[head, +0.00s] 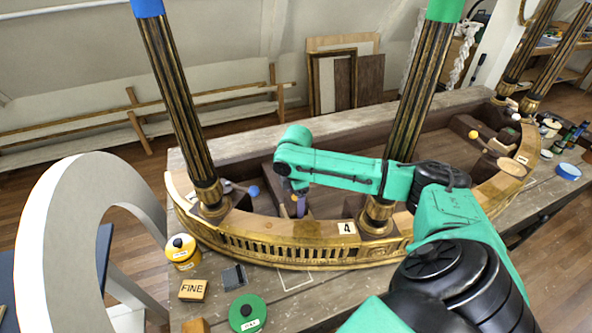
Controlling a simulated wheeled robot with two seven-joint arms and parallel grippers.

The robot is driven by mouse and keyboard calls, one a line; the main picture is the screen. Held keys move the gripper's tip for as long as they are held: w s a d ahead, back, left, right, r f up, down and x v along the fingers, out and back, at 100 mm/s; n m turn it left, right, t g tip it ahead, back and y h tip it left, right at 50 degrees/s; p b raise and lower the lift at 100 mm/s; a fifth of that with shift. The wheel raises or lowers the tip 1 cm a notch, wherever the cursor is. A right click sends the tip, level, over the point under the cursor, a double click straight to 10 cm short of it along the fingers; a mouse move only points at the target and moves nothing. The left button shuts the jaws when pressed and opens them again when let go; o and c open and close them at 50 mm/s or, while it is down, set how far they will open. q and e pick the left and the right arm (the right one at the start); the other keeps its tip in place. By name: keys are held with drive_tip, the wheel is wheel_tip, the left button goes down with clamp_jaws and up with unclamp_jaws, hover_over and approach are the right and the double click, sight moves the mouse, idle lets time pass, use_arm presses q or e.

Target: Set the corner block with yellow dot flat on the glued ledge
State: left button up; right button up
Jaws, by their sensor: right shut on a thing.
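My right arm reaches in from the lower right over the gilt console (270,252). Its gripper (298,196) points down inside the curved front, between the two nearer fluted columns. It is shut, and a small yellow dot (294,198) shows at its fingers. The corner block there is mostly hidden by the gripper, so I cannot tell its tilt or whether it touches anything. The dark inner woodwork is around the gripper; I cannot make out the glued ledge or any glue on it. My left gripper is not in view.
Fluted columns (178,95) rise on both sides of the gripper. A blue ball (253,191) is close to its left. A yellow tin (182,252), a FINE block (193,290) and a green disc (247,314) lie in front.

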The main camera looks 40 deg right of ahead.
drive_tip(key=shift+p, duration=0.3)
drive_tip(key=shift+f, duration=0.25)
idle(0.4)
drive_tip(key=o, duration=1.4)
drive_tip(key=shift+r, duration=0.1)
wheel_tip(320, 180, up, 14)
drive_tip(key=b, duration=0.3)
drive_tip(key=shift+r, duration=0.2)
drive_tip(key=shift+f, duration=0.1)
